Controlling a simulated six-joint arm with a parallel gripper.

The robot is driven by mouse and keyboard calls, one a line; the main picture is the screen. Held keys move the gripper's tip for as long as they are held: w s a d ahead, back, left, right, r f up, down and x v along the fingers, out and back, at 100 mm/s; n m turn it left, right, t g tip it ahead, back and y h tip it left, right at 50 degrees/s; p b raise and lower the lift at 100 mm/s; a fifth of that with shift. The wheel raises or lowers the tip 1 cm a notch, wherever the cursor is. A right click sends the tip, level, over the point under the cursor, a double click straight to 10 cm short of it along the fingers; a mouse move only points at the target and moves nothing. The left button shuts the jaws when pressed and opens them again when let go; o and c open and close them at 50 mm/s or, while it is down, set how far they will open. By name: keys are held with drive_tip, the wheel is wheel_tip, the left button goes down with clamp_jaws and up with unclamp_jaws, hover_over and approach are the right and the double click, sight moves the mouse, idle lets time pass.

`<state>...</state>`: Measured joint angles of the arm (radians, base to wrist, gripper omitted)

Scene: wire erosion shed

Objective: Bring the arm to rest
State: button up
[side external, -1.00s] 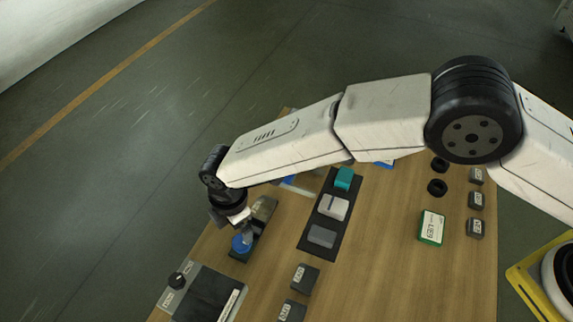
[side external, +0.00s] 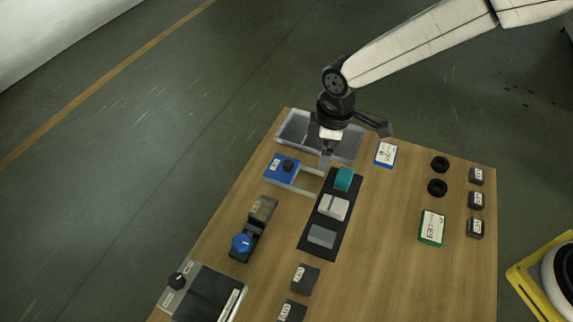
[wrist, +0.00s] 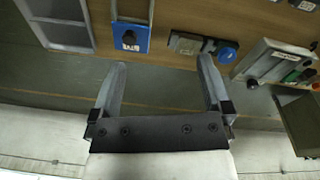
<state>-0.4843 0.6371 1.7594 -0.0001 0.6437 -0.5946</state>
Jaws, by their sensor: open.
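My gripper (wrist: 162,82) is open in the wrist view, with its two fingers apart and nothing between them. In the side external view my gripper (side external: 328,158) hangs above the far part of the wooden table (side external: 385,260), near the clear tray and the teal block. The gap below its fingertips is hard to judge. My arm reaches in from the upper right.
A clear tray (side external: 292,130), a blue box with a black knob (side external: 280,170) and a black strip with a teal block (side external: 344,178) are close to my gripper. A blue-knobbed device (side external: 242,242) and a grey box (side external: 207,295) stand nearer.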

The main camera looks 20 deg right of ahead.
drive_tip(key=s+d+r+m, duration=0.2)
drive_tip(key=s+d+m, duration=0.4)
drive_tip(key=d, duration=0.5)
drive_tip(key=s+d+r+m+t, duration=0.1)
drive_tip(key=s+d+r+m, duration=0.1)
drive_tip(key=s+d+m, duration=0.4)
drive_tip(key=s+d, duration=0.2)
drive_tip(key=d, duration=0.3)
drive_tip(key=shift+s+d+r+t+h, duration=0.2)
drive_tip(key=shift+s+d+t+h, duration=0.05)
drive_tip(key=shift+s+t+h, duration=0.1)
